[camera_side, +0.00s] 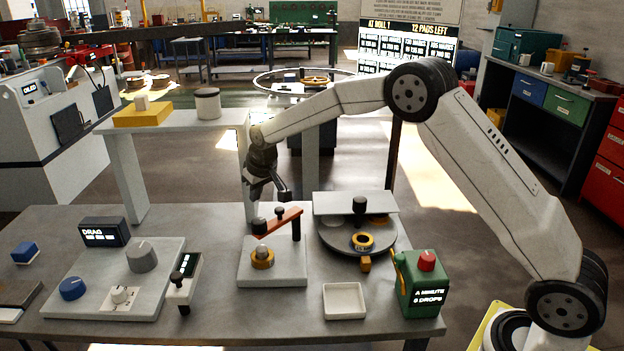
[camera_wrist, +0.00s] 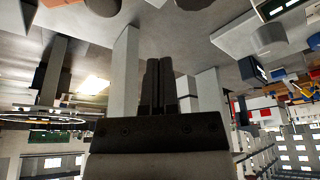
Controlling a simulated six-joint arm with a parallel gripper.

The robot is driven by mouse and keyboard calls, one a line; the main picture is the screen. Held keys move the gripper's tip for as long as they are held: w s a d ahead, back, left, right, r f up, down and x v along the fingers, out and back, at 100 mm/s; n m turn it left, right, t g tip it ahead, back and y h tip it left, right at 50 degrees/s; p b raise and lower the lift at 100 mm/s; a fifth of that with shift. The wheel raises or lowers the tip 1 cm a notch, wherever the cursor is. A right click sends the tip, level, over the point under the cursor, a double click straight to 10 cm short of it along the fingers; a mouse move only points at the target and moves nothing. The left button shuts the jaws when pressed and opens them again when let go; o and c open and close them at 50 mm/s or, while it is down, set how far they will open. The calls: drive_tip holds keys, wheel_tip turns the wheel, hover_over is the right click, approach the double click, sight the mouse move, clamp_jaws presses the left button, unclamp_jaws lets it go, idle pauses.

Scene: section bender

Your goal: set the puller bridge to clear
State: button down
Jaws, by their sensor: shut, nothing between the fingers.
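The puller bridge appears to be the orange-red bar (camera_side: 277,221) on a grey base plate (camera_side: 258,273) in the side view. It slopes up to the right, with a dark post at its right end and black knobs near its left end and middle. A brass-coloured ring (camera_side: 262,259) sits on the plate under the bar's left end. My gripper (camera_side: 284,194) is shut and empty just above the bar, apart from it as far as I can see. The wrist view shows its closed fingers (camera_wrist: 158,78). An orange-red piece there, at the top edge, may be the bar.
Right of the bridge is a round turntable (camera_side: 333,236) under a grey plate. A white tray (camera_side: 344,301) and a green box with a red knob (camera_side: 426,261) stand in front. A dial panel (camera_side: 135,275) is at left. A raised shelf (camera_side: 180,119) stands behind.

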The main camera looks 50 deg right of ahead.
sight(269, 226)
wheel_tip(269, 226, down, 6)
drive_tip(key=s, duration=0.2)
idle(0.9)
drive_tip(key=shift+s+n, duration=0.4)
drive_tip(key=shift+n, duration=0.2)
idle(0.7)
drive_tip(key=shift+s+a+n+y, duration=0.1)
drive_tip(key=shift+s+n+y, duration=0.5)
drive_tip(key=shift+s+n, duration=0.55)
drive_tip(key=shift+s+d+n+g+y, duration=0.15)
drive_tip(key=shift+s+d+n, duration=0.1)
drive_tip(key=shift+s+n, duration=0.35)
drive_tip(key=shift+s+d+n+g+y, duration=0.1)
drive_tip(key=shift+s+d+n, duration=0.2)
drive_tip(key=shift+s, duration=0.45)
drive_tip(key=shift+s+d+n+g+y, duration=0.1)
drive_tip(key=shift+s+d+n+y, duration=0.05)
drive_tip(key=shift+s+n, duration=0.5)
drive_tip(key=shift+s, duration=0.15)
drive_tip(key=shift+a, duration=0.15)
